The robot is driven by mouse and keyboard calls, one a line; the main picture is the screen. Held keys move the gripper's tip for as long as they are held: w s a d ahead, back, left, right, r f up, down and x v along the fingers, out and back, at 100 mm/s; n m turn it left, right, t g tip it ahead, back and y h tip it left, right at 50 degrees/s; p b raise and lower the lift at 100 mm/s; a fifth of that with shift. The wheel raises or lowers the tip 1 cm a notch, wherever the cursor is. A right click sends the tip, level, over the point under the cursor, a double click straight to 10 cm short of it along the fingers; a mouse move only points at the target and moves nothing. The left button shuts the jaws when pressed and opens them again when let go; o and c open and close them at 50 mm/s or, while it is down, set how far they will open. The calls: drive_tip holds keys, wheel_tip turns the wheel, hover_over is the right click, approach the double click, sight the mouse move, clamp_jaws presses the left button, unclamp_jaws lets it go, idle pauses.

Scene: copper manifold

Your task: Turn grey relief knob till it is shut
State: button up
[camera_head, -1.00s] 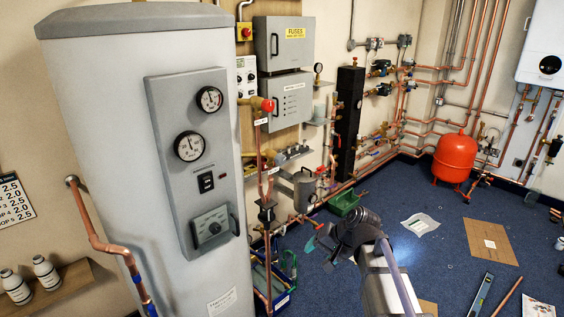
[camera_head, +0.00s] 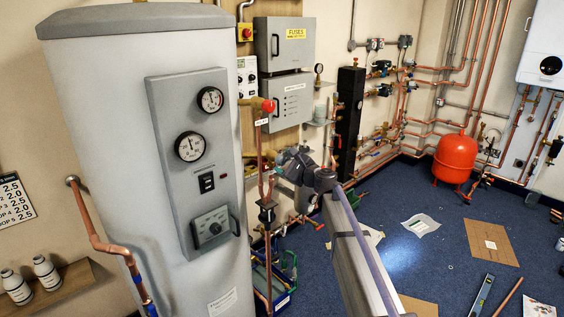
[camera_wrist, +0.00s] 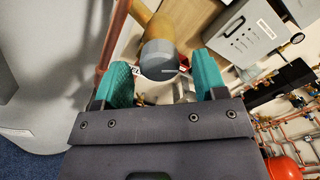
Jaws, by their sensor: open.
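The grey relief knob (camera_wrist: 158,62) shows in the wrist view as a round, dark grey cap at the end of a brass body (camera_wrist: 160,27). Small white and red markings show on both sides of it. My gripper (camera_wrist: 162,76) is open, with one teal finger on the left of the knob and the other on its right. Gaps show between the fingers and the knob, and I see no contact. In the head view my gripper (camera_head: 280,160) is at the pipework right of the big cylinder, and I cannot make out the grey knob there.
The grey cylinder (camera_head: 110,120) with its dial panel stands close on the left. A red knob (camera_head: 268,106) sits above my gripper. A vertical copper pipe (camera_wrist: 113,40) runs near the left finger. Grey wall boxes (camera_head: 285,44) are behind.

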drive_tip(key=shift+x, duration=1)
drive_tip(key=shift+c, duration=0.2)
drive_tip(key=c, duration=0.9)
